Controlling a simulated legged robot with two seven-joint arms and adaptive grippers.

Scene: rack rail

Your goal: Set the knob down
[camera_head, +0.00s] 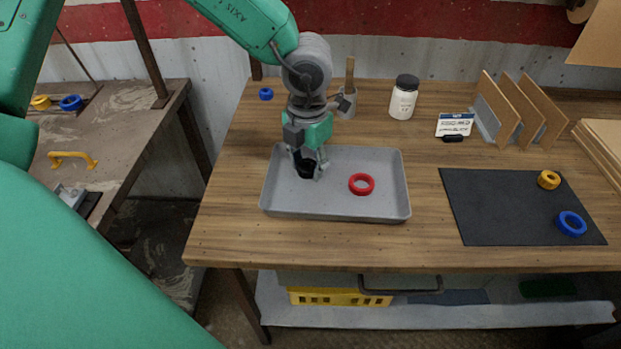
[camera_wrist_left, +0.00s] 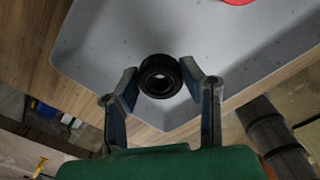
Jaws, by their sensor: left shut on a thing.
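The knob, a black ring-shaped piece (camera_head: 306,168), is in my left gripper (camera_head: 308,166) over the left part of the grey tray (camera_head: 335,206). In the left wrist view the knob (camera_wrist_left: 160,77) sits between the two fingertips of my left gripper (camera_wrist_left: 159,80), which are shut on its sides. The tray surface (camera_wrist_left: 120,32) lies behind it. I cannot tell whether the knob touches the tray floor. My right gripper is not in view.
A red ring (camera_head: 361,184) lies in the tray, right of the knob. A white bottle (camera_head: 402,101) and a brush cup (camera_head: 346,105) stand behind. A black mat (camera_head: 498,205) with a yellow ring (camera_head: 548,179) and a blue ring (camera_head: 571,223) lies right.

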